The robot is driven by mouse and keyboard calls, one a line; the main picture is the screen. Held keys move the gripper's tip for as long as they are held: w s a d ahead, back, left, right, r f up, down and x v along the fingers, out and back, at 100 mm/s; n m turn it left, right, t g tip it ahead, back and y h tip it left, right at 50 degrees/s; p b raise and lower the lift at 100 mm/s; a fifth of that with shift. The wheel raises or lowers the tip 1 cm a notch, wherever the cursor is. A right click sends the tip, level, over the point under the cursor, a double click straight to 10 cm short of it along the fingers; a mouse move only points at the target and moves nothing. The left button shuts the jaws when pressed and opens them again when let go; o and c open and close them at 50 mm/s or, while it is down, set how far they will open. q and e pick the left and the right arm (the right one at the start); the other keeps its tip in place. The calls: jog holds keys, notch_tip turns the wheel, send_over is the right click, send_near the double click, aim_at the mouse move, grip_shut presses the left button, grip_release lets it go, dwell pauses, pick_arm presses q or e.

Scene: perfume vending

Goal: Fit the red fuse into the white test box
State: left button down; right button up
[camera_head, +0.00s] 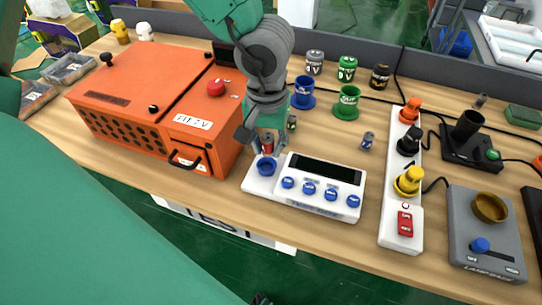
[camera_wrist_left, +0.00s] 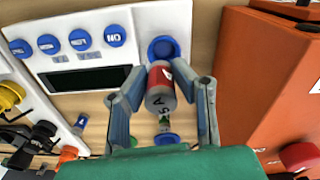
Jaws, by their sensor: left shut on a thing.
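The white test box (camera_head: 318,184) lies on the table with a dark display, several blue buttons and a round blue socket (camera_head: 266,167) at its left end. My left gripper (camera_head: 267,143) is shut on the red fuse (camera_wrist_left: 161,86), a small cylinder with a grey end and a red band. The fuse is just above or at the blue socket, which also shows in the left wrist view (camera_wrist_left: 163,48). I cannot tell whether they touch. The fingers partly hide the fuse in the head view. My right gripper is in neither view.
An orange box (camera_head: 150,95) with a handle stands close left of my gripper. Blue (camera_head: 303,92) and green (camera_head: 347,101) holders and several cans stand behind. A white power strip (camera_head: 403,170) with plugs and a grey device (camera_head: 485,235) are at right.

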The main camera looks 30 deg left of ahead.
aim_at(266, 170)
pick_arm(q)
jog(key=shift+w+a+f, duration=0.1)
jog(key=shift+a+f, duration=0.15)
jog(key=shift+f, duration=0.3)
jog(key=shift+a+f, duration=0.25)
jog(key=shift+f, duration=0.3)
notch_tip(266, 170, down, 3)
jog(key=shift+f+b, duration=0.1)
jog(key=shift+b, duration=0.7)
jog(key=shift+d+f, duration=0.2)
jog(key=shift+s+d+r, duration=0.1)
jog(key=shift+s+d, duration=0.2)
jog(key=shift+s, duration=0.05)
jog(key=shift+s+a+f, duration=0.2)
jog(key=shift+a+f, duration=0.05)
jog(key=shift+f, duration=0.45)
jog(key=c, duration=1.3)
grip_release()
jog(key=shift+w+f, duration=0.1)
jog(key=shift+w, duration=0.35)
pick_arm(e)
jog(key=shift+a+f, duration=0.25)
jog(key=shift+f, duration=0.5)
